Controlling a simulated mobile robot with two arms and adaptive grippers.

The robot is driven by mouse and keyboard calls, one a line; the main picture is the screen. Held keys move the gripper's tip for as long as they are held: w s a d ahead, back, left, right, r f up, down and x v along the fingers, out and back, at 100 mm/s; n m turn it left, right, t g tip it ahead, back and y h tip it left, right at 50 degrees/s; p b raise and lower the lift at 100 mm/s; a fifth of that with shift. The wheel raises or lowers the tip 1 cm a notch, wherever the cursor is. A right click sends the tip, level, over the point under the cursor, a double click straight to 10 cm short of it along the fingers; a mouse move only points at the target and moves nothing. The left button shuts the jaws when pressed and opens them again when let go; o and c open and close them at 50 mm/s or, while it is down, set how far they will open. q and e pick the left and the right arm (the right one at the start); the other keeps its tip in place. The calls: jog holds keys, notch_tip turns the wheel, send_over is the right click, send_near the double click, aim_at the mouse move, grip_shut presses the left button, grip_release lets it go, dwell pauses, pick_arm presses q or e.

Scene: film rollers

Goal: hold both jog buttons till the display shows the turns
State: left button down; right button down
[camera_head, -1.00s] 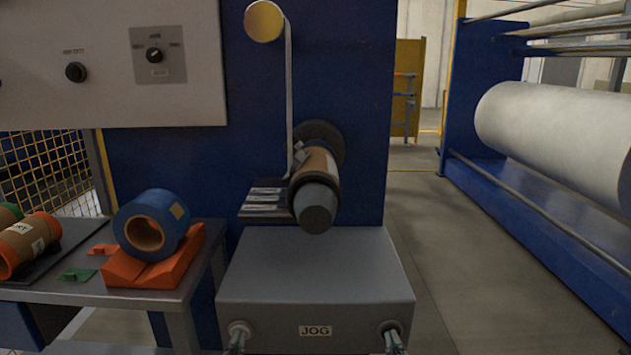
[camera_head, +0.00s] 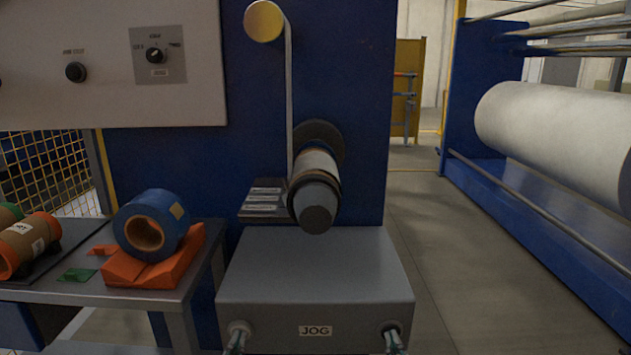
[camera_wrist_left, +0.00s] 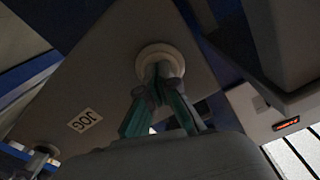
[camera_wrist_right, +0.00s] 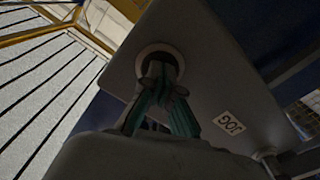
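The grey jog box bears a JOG label (camera_head: 315,331) between two round buttons. The left jog button (camera_head: 238,327) has a pale ring; my left gripper (camera_head: 236,338) meets it from below. The right jog button (camera_head: 391,327) is met the same way by my right gripper (camera_head: 393,338). In both wrist views, my left gripper (camera_wrist_left: 157,85) and right gripper (camera_wrist_right: 158,82) have fingertips together against the buttons, with nothing between them. The fingertips hide the button faces. A small display (camera_wrist_left: 286,123) glows red in the left wrist view; its reading is too small to tell.
A roller (camera_head: 317,180) on the blue machine carries pale film fed from a yellow roller (camera_head: 264,21) above. Left, a table (camera_head: 80,288) holds a blue roll (camera_head: 152,222) on an orange cradle (camera_head: 150,268). The floor at right is clear up to a large white roll (camera_head: 560,135).

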pick_arm(q)
jog(key=s, duration=0.7)
dwell(0.6)
pick_arm(e)
jog(key=shift+s, duration=0.1)
jog(key=s, duration=0.6)
jog(key=shift+s, duration=0.4)
dwell(0.4)
